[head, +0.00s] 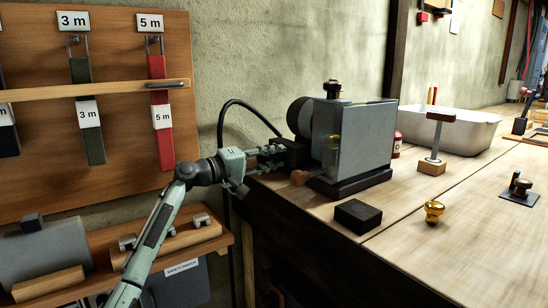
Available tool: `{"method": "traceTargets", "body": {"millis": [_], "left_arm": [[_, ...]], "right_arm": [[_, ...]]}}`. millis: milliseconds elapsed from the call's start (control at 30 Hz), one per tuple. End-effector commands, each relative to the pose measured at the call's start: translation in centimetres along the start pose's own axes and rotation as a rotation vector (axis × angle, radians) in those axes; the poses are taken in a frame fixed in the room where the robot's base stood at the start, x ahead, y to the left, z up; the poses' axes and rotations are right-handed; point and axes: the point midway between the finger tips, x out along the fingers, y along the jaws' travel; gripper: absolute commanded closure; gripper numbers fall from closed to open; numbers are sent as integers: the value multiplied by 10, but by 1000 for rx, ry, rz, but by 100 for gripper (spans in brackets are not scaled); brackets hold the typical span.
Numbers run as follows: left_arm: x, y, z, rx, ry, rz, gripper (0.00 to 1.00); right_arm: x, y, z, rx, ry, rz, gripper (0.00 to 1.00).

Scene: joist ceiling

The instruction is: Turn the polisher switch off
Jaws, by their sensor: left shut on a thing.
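The polisher (362,138) is a grey metal housing on a black base, standing at the workbench's left end. A dark round wheel (299,116) shows at its upper left. A small black box (292,153) sits on its left side, with a black cable running up from behind it. My left gripper (274,157) reaches in from the left, its fingers shut at this box's left side. They appear to be on the polisher switch, which the fingers mostly hide; its position cannot be told. My right gripper is out of view.
A brown knob (300,177) sits just below my left fingers. A black block (358,215), a brass knob (434,211) and a small stand (432,166) are on the bench. A white basin (470,130) is behind. The bench front is mostly clear.

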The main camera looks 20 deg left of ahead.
Motion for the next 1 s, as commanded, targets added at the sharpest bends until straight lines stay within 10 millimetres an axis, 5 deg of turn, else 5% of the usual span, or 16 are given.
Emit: {"method": "traceTargets", "body": {"millis": [233, 267, 433, 767, 1000], "left_arm": [[0, -1, 0, -2, 0, 0, 100], [0, -1, 0, -2, 0, 0, 70], [0, 0, 0, -1, 0, 0, 51], [-3, 0, 0, 0, 0, 0, 51], [-40, -1, -1, 2, 2, -2, 51]], "right_arm": [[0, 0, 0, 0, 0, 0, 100], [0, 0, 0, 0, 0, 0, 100], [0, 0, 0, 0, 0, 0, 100], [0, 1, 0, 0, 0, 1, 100], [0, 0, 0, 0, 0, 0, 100]]}}
